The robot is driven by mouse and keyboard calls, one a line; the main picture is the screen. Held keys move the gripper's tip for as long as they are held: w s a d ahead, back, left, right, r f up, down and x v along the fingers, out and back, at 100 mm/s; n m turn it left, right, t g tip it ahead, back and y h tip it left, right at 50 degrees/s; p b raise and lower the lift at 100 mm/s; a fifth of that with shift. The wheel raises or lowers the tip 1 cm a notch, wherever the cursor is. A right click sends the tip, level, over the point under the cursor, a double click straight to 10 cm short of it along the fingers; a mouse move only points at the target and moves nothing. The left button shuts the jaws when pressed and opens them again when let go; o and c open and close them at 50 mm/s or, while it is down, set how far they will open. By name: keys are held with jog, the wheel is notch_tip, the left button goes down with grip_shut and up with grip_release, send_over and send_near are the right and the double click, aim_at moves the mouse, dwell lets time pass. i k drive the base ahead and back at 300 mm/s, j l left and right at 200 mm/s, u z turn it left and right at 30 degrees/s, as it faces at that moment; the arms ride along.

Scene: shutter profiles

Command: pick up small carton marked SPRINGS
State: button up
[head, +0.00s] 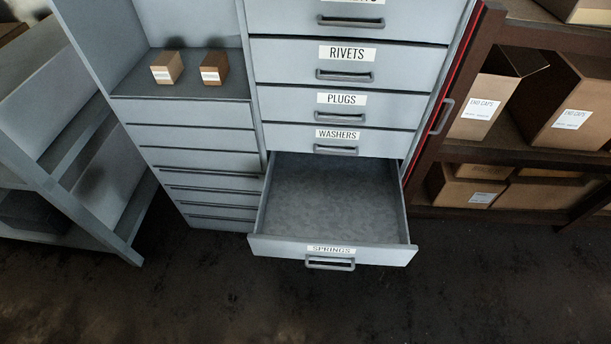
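Two small cartons stand side by side on the open shelf of the grey cabinet, left of the drawers. The left carton (167,68) is light brown and the right carton (214,67) is darker brown. Each has a white label, too small to read, so I cannot tell whether either is marked SPRINGS. The bottom drawer (258,246), labelled SPRINGS, is pulled open. The part of its inside that shows is bare. My gripper is not in view.
Shut drawers labelled RIVETS (347,65), PLUGS (342,101) and WASHERS (338,137) are above the open drawer, which juts over the dark floor (200,290). A brown rack (540,148) with END CAPS boxes (487,100) stands right. A grey rack (75,200) stands left.

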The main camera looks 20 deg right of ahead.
aim_at(215, 67)
jog(key=i+j, duration=0.1)
jog(key=j, duration=0.55)
jog(key=i+j, duration=0.1)
jog(key=j, duration=0.55)
jog(key=i+j+z, duration=0.1)
jog(key=j, duration=0.55)
jog(key=i+j, duration=0.1)
jog(key=j, duration=0.55)
jog(key=i+j, duration=0.1)
jog(key=j, duration=0.55)
